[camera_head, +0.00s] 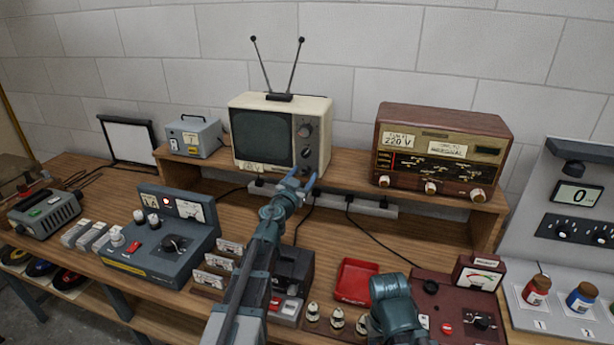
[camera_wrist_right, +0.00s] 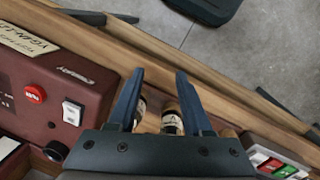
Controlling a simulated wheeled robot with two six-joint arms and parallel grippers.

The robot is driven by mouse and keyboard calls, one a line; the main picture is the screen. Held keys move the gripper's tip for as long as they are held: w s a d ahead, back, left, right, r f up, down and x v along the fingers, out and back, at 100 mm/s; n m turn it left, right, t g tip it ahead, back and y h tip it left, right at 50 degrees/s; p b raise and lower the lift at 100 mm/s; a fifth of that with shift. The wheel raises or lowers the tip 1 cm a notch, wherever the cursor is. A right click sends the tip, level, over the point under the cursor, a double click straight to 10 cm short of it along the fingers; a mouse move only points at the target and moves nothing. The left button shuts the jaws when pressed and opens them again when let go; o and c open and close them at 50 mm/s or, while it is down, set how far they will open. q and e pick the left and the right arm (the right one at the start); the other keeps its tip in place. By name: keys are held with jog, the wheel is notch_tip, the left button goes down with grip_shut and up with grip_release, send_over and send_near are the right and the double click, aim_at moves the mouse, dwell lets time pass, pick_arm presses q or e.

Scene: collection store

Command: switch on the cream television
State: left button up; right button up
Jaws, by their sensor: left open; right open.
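The cream television (camera_head: 262,137) stands on the raised wooden shelf, with two antenna rods on top. Its screen is dark grey-green. Two round dark knobs (camera_head: 304,131) sit one above the other on its right-hand panel. My left gripper (camera_head: 302,178) is open and empty, in front of the lower right part of the television and below the knobs. I cannot tell whether a fingertip touches the casing. My right gripper (camera_wrist_right: 160,75) is open above the front of the bench, with small labelled cylinders (camera_wrist_right: 172,122) showing below and between its fingers.
A brown radio (camera_head: 440,150) stands right of the television, a small grey box (camera_head: 194,137) left. A grey control unit (camera_head: 160,240), a red tray (camera_head: 357,281) and a maroon meter panel (camera_head: 455,300) crowd the bench. A power strip (camera_head: 330,201) with cables lies under the shelf.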

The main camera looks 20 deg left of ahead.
pick_arm(q)
jog(key=shift+c, duration=0.3)
grip_shut()
jog(key=m, duration=0.7)
jog(key=shift+s+r+m+p, duration=0.1)
jog(key=shift+m+p, duration=0.3)
jog(key=m, duration=0.3)
jog(key=shift+m, duration=1.7)
